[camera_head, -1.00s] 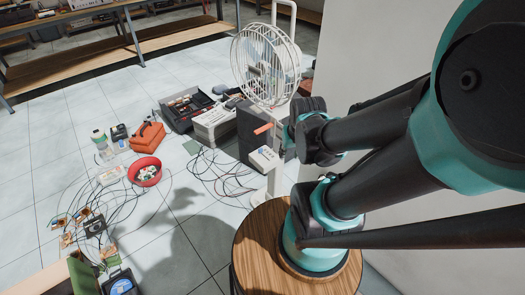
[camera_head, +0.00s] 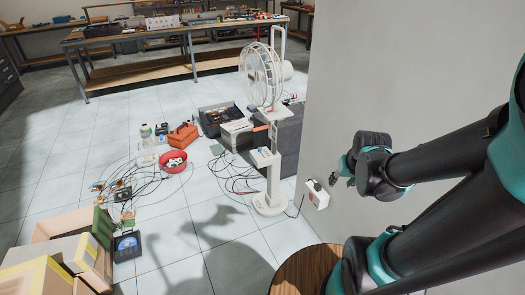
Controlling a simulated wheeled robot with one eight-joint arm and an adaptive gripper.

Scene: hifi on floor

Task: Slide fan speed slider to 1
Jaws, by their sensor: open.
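A white standing fan (camera_head: 273,130) stands upright on its round base (camera_head: 269,204) on the tiled floor, left of the wall. Its round caged head (camera_head: 260,74) is at the top of the pole. A small pale control box (camera_head: 264,157) sits partway up the pole; the speed slider and its setting are too small to make out. My gripper (camera_head: 337,176) is to the right of the fan, in front of the wall. It is open and empty, and appears apart from the fan.
A white box (camera_head: 316,194) with a dark plug sits on the wall close to my gripper, with a cord running toward the fan. A dark grey block (camera_head: 287,142) stands behind the fan. A red bowl (camera_head: 173,162), an orange toolbox (camera_head: 183,136) and loose cables lie on the floor to the left.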

